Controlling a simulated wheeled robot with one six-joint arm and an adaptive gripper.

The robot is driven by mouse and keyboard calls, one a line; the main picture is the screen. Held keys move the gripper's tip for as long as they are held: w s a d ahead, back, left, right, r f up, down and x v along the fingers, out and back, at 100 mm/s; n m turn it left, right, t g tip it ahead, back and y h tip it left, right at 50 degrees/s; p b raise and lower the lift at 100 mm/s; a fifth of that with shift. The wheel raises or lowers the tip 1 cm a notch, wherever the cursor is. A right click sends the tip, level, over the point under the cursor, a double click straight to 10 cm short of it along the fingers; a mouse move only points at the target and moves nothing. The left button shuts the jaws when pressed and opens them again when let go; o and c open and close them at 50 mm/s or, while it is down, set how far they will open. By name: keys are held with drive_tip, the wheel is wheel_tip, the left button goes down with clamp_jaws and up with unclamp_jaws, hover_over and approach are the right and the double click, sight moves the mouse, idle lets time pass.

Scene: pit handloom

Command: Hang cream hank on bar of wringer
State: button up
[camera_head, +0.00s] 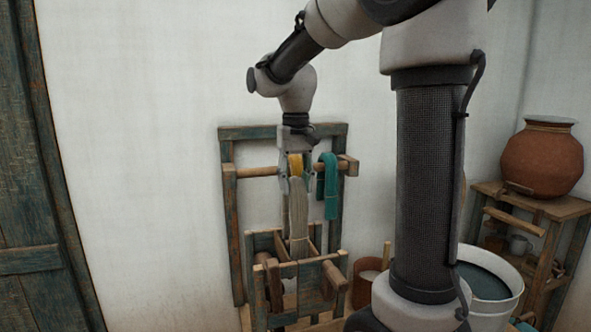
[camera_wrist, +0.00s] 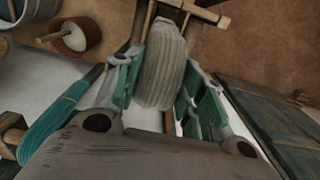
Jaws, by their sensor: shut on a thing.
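The cream hank (camera_head: 298,212) hangs down long and narrow from my gripper (camera_head: 295,172) in the head view. My gripper points down at the height of the wringer's bar (camera_head: 257,171), its fingers on either side of the hank's top. A yellow band (camera_head: 295,164) shows between the fingers; I cannot tell whether it belongs to the hank. In the wrist view the ribbed cream hank (camera_wrist: 164,62) lies between the green-padded fingers of my gripper (camera_wrist: 160,92). Whether the hank is around the bar or in front of it is unclear.
A teal hank (camera_head: 329,186) hangs on the bar just right of my gripper. The wringer's wooden box (camera_head: 292,270) stands below. A white bucket (camera_head: 494,306), a brown tub (camera_head: 366,288) and a shelf with a clay pot (camera_head: 542,160) stand right. The bar's left part is bare.

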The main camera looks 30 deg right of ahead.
drive_tip(key=shift+f, duration=6.65)
drive_tip(key=o, duration=1.4)
drive_tip(key=shift+o, duration=0.2)
drive_tip(key=shift+r, duration=3)
